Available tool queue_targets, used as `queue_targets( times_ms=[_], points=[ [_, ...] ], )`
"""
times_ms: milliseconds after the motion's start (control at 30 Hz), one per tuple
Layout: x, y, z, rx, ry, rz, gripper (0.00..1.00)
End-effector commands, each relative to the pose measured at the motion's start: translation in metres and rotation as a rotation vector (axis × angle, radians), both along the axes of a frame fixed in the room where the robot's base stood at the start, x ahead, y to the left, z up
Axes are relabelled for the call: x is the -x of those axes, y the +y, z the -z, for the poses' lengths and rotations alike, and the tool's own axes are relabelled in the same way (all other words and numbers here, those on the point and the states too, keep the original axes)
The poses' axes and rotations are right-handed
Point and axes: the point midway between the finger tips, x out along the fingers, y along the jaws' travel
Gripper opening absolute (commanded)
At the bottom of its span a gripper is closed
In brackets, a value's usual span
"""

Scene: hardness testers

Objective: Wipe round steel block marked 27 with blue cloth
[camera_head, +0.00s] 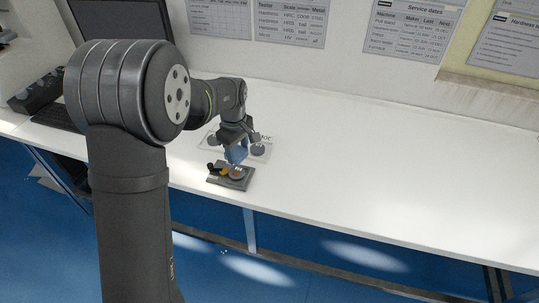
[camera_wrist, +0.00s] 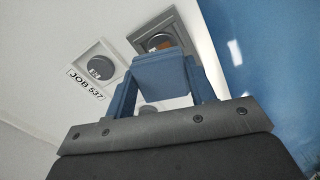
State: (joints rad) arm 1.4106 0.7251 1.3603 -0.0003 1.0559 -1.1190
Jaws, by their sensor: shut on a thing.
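My gripper (camera_head: 236,150) is shut on the blue cloth (camera_wrist: 163,77), which shows as a folded blue pad between the blue fingers in the wrist view. The cloth is above the grey plate (camera_head: 220,181) near the table's front edge. A round block with a brownish top (camera_head: 237,173) sits on that plate, just below the gripper; in the wrist view the cloth hides most of it. Whether the cloth touches it I cannot tell. A grey round block (camera_wrist: 99,67) with a small mark sits in a white holder beside the "JOB 537" label. I cannot read 27 on any block.
Small black and orange items lie on the plate's left part. A white holder with grey round blocks (camera_head: 258,150) is just behind the gripper. A monitor (camera_head: 120,18) and keyboard (camera_head: 58,114) stand at the left. The white table (camera_head: 380,170) is clear to the right.

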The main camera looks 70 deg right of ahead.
Motion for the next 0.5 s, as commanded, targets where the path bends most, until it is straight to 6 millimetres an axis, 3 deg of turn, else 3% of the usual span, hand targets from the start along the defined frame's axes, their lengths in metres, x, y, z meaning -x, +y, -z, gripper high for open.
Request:
queue_targets(
  times_ms=[100,200,500],
  points=[
    [-0.025,0.004,0.0,0.0,0.0,-0.142,0.32],
    [-0.035,0.006,0.0,0.0,0.0,-0.207,0.32],
    [-0.039,0.007,0.012,-0.001,0.001,-0.236,0.32]
  ],
)
